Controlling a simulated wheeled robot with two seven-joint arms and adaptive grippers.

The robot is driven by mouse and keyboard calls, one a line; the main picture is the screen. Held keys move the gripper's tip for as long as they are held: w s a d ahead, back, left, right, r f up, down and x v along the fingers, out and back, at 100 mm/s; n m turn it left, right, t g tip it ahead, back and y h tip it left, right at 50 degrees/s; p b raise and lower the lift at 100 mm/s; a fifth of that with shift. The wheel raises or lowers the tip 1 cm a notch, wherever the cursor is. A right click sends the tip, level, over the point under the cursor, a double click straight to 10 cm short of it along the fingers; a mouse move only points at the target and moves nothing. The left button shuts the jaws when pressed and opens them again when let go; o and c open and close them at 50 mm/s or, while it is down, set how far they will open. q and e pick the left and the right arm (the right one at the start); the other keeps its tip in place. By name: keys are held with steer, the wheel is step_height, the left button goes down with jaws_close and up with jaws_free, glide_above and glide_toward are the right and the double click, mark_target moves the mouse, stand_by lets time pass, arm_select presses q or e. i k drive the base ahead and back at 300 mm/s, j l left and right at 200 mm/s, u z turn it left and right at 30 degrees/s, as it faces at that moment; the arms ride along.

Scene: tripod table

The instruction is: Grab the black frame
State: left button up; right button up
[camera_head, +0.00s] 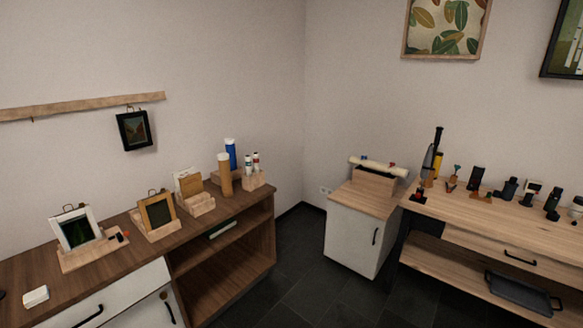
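A small black frame (134,130) with a dark landscape picture hangs by a hook from the wooden rail (70,107) on the left wall. It is above the wooden cabinet and apart from the things on it. A larger black frame (567,45) is on the right wall, cut off by the picture's edge. Neither of my grippers shows in the head view, and nothing covers the small black frame.
The dark wooden cabinet (128,246) below holds a white frame (76,229), a golden frame (156,211), cylinders and wooden holders. A white cabinet (350,239) stands in the corner. A wooden bench (480,219) with several devices is right. Dark floor (315,285) lies open between them.

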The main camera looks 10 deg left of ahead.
mark_target(134, 129)
steer(key=i+l+u, duration=0.3)
steer(key=i+u, duration=0.15)
steer(key=i+l+u, duration=0.4)
steer(key=i+l, duration=0.05)
steer(key=i, duration=0.1)
